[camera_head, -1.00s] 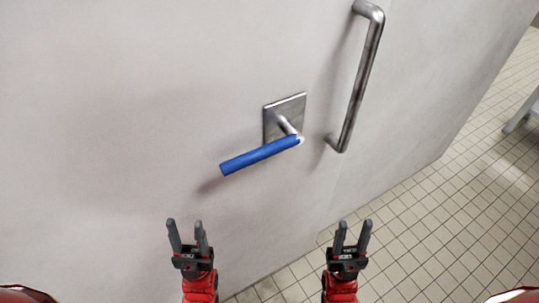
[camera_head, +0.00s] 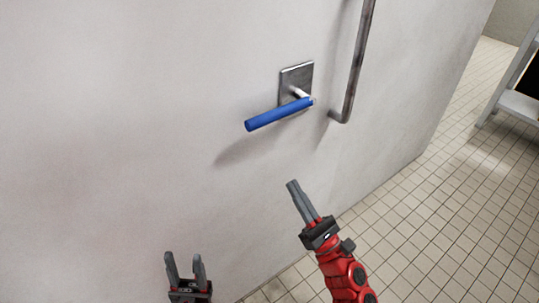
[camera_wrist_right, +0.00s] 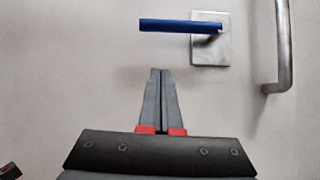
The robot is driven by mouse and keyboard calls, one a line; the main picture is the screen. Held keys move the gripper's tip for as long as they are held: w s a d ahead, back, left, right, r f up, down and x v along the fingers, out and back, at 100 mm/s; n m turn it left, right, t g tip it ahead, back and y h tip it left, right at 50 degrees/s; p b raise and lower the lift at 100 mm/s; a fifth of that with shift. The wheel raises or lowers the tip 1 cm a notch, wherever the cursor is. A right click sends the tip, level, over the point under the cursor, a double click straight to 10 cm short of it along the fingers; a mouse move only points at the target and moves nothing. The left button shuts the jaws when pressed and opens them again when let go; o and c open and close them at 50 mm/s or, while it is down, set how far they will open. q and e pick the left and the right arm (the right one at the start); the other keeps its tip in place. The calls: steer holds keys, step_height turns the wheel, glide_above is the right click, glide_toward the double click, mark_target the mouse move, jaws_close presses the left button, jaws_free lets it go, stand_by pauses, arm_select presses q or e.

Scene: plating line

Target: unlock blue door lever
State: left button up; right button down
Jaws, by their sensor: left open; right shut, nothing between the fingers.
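The blue lever (camera_head: 278,115) sticks out to the left from a square metal plate (camera_head: 296,80) on the pale door. In the head view it slants down toward its free left end. In the right wrist view the lever (camera_wrist_right: 167,26) lies almost level near the top. My right gripper (camera_head: 292,184) is shut and empty, below the lever and apart from it. In the right wrist view its fingertips (camera_wrist_right: 160,71) point up toward the lever. My left gripper (camera_head: 184,256) is open and empty at the lower left, farther below the lever.
A vertical metal pull handle (camera_head: 356,70) stands on the door just right of the lever. It also shows in the right wrist view (camera_wrist_right: 284,50). Tiled floor (camera_head: 420,230) lies open to the right. A shelf unit (camera_head: 520,104) stands at the right edge.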

steer(key=shift+w+d+f, duration=0.1)
steer(key=shift+w+d, duration=0.05)
steer(key=shift+d, duration=0.05)
steer(key=s+d+r+p+x, duration=0.1)
steer(key=p+x, duration=0.4)
steer(key=x, duration=0.8)
steer(key=shift+r+p, duration=0.35)
steer(key=shift+r, duration=0.25)
steer(key=shift+s, duration=0.15)
